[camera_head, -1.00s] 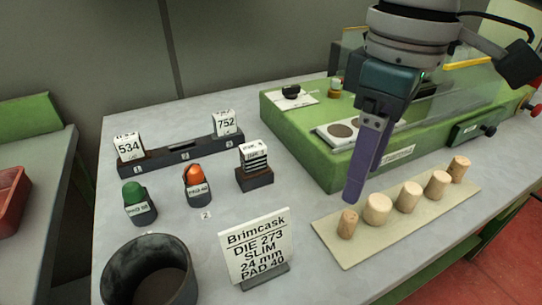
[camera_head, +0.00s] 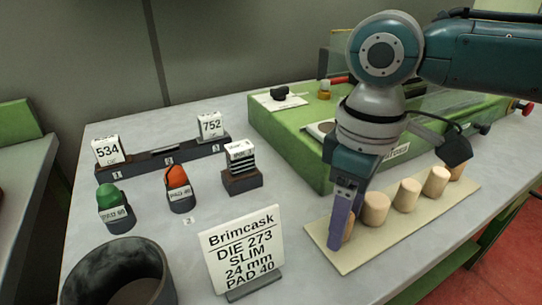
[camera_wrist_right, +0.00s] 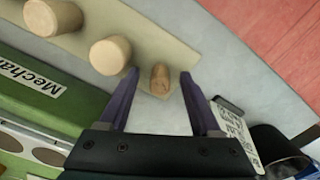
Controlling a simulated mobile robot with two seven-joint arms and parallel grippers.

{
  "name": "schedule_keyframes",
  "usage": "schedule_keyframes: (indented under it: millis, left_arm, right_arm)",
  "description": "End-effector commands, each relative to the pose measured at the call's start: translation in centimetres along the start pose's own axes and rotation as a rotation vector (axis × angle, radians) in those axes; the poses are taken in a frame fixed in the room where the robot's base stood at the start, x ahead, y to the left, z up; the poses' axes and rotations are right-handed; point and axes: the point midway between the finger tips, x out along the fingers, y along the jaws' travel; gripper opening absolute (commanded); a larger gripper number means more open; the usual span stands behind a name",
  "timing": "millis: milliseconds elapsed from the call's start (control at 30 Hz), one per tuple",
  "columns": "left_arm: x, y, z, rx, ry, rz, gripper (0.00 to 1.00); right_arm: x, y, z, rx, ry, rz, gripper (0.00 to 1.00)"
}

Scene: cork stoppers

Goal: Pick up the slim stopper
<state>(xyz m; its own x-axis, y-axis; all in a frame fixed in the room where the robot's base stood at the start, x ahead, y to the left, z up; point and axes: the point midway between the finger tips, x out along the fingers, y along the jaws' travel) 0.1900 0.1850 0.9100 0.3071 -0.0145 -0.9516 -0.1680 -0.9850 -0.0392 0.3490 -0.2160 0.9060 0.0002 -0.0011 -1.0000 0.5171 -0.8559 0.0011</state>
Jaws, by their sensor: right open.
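The slim stopper (camera_head: 349,229) is the narrowest of a row of tan corks and stands at the near left end of a beige board (camera_head: 402,232). In the head view my right gripper (camera_head: 340,232) points down at it, and a purple finger hides part of the cork. In the right wrist view the slim stopper (camera_wrist_right: 160,80) shows between the tips of the two spread fingers, with gaps on both sides. My right gripper is open and holds nothing. My left gripper is not in view.
A thicker cork (camera_head: 375,208) stands close to the right of the slim one, with several more beyond. A Brimcask sign (camera_head: 242,250) stands left of the board. A green machine (camera_head: 290,140) is behind. A dark round pot (camera_head: 115,272) is at front left.

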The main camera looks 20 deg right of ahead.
Motion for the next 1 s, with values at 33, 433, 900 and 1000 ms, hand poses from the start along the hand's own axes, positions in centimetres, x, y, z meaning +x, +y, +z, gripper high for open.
schedule_keyframes:
  millis: [33, 433, 900, 1000]
  left_arm:
    - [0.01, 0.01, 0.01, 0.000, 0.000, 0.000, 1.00]
    - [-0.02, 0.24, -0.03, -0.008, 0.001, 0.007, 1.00]
    - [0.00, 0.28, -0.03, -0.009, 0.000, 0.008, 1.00]
    - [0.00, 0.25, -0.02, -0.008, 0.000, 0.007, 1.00]
  right_arm:
    - [0.08, -0.01, 0.00, 0.000, 0.000, 0.000, 0.65]
    - [0.00, -0.01, -0.01, -0.001, 0.000, 0.000, 0.37]
    - [-0.01, -0.01, -0.01, -0.001, 0.000, 0.000, 0.00]
    - [-0.01, -0.01, -0.01, -0.001, 0.001, 0.000, 0.00]
